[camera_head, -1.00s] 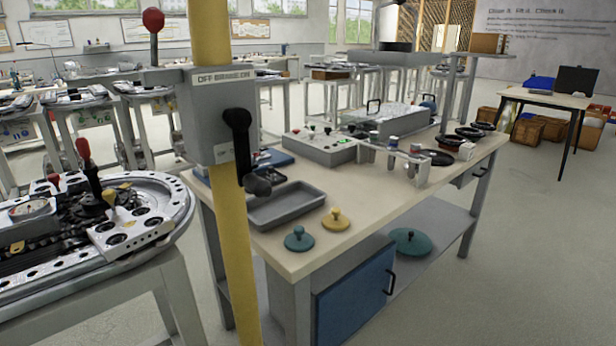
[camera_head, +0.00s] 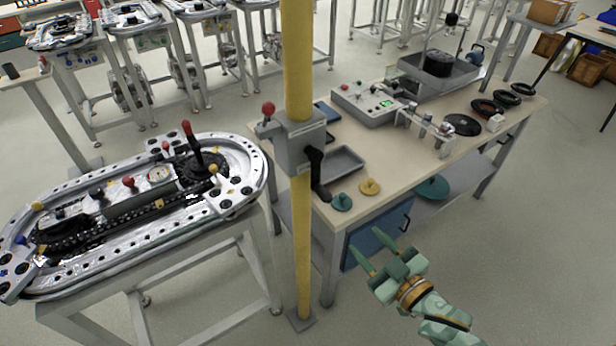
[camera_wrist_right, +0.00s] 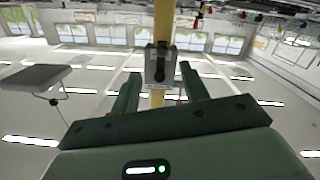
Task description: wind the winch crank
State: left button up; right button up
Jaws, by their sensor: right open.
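The winch is a grey box (camera_head: 296,150) fixed to a yellow post (camera_head: 299,60). A black crank (camera_head: 316,172) hangs on its right side, its grip pointing down. A lever with a red knob (camera_head: 268,108) stands on its left side. My right gripper (camera_head: 365,237) is open and empty, low and to the right of the post, apart from the crank. In the right wrist view, the winch box (camera_wrist_right: 151,53) and crank (camera_wrist_right: 161,68) appear beyond the gap between the open fingers (camera_wrist_right: 160,74). My left gripper is not in view.
An oval track table (camera_head: 230,205) stands left. Open floor lies in front.

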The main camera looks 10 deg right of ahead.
aim_at(330, 200)
jog(key=shift+t+y, duration=0.3)
jog(key=shift+t, duration=0.1)
jog(key=x, duration=1)
jog(key=r+x, duration=0.1)
jog(key=x, duration=0.5)
jog(key=shift+a, duration=0.2)
grip_shut()
jog(key=shift+d, duration=0.15)
